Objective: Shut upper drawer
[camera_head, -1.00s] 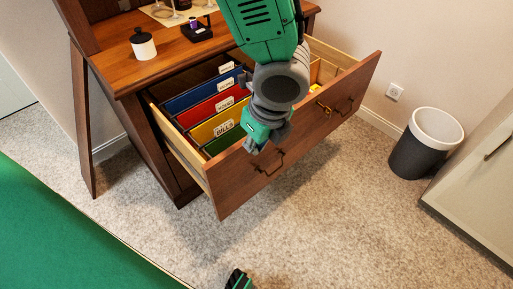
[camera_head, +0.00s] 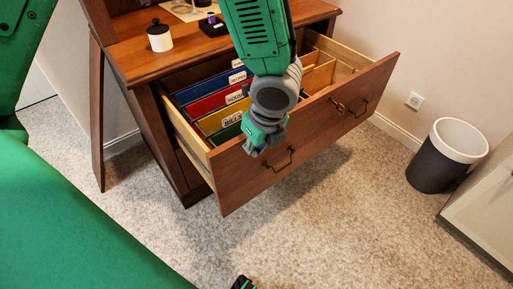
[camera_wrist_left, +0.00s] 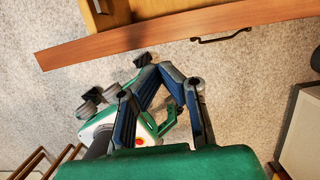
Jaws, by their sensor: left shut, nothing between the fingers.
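The upper drawer (camera_head: 310,130) of the wooden hutch stands well open, with colored hanging files (camera_head: 215,105) inside. Its brown front has two dark handles; the nearer handle (camera_head: 280,161) also shows in the left wrist view (camera_wrist_left: 222,36). My left gripper (camera_head: 256,146) is shut and empty. In the head view it overlaps the drawer's front panel, left of the nearer handle. In the left wrist view its blue-grey fingers show on the outer side of the front panel (camera_wrist_left: 130,48). I cannot tell whether they touch it. My right gripper is not in view.
The hutch top (camera_head: 190,45) carries a white jar (camera_head: 160,39) and a small dark box (camera_head: 213,27). A dark bin (camera_head: 437,168) with a white rim and a pale cabinet (camera_head: 487,208) stand at the right. Carpet (camera_head: 330,220) in front is clear.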

